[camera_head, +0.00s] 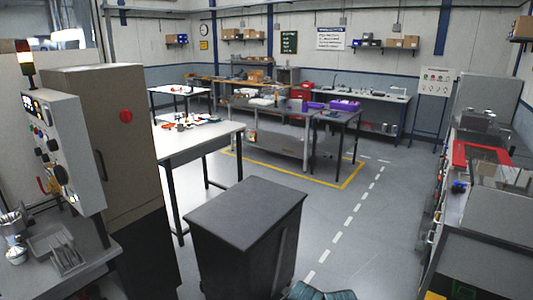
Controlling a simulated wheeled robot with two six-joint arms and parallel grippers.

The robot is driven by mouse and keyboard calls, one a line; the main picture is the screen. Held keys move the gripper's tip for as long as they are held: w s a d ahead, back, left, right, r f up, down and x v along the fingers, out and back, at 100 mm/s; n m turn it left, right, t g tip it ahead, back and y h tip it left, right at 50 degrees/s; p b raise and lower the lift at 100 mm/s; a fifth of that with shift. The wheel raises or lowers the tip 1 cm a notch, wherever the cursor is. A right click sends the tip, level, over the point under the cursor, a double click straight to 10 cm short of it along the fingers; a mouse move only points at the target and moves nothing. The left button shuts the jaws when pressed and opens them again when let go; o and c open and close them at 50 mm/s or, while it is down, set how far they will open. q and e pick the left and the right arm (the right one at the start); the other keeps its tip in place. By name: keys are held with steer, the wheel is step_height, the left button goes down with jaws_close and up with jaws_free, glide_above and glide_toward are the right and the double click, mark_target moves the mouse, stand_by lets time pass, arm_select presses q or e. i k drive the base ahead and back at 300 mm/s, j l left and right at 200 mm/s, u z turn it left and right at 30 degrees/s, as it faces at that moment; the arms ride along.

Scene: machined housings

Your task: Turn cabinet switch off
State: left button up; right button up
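A tall grey-brown cabinet (95,130) stands at the left. A light grey control panel (88,150) on its left carries a small lit display, several buttons and black knobs. A large black rotary knob (61,174) sits low on the panel, with a red and yellow part (45,185) beside it. Neither of my grippers is in view.
A bench (95,262) with metal parts stands below the panel. A dark cabinet (245,210) stands at the front middle. A white-topped table (190,138) is behind it. A machine bench (485,215) lines the right. Clear floor (375,230) lies between.

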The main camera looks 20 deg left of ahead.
mark_target(125, 115)
steer(key=i+j+u, duration=0.2)
steer(key=i+u, duration=0.15)
steer(key=i, duration=0.2)
steer(key=i+u, duration=0.35)
steer(key=i, duration=0.15)
steer(key=i+j, duration=0.5)
steer(key=i, duration=0.2)
steer(key=l+z, duration=0.05)
